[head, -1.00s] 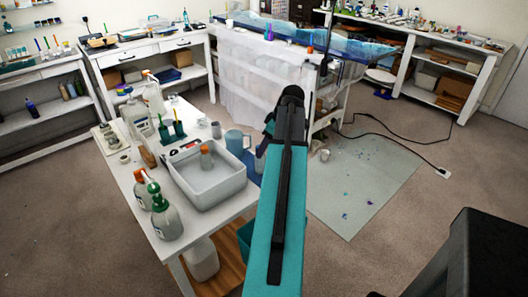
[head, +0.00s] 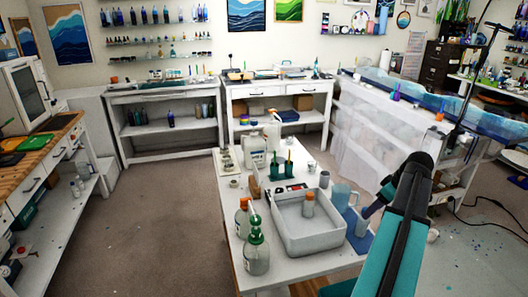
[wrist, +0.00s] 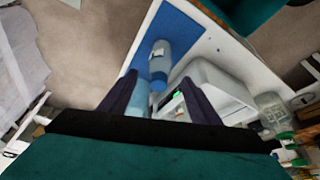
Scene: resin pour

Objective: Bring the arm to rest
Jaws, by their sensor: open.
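My arm shows in the head view as a teal link with a black joint at the right, beside the work table (head: 262,270). My gripper (wrist: 158,77) shows in the wrist view with its two dark fingers spread apart. I see no object clasped by the fingers.
A draped bench (head: 365,130) stands behind the arm. Floor (head: 135,230) left of the table is clear.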

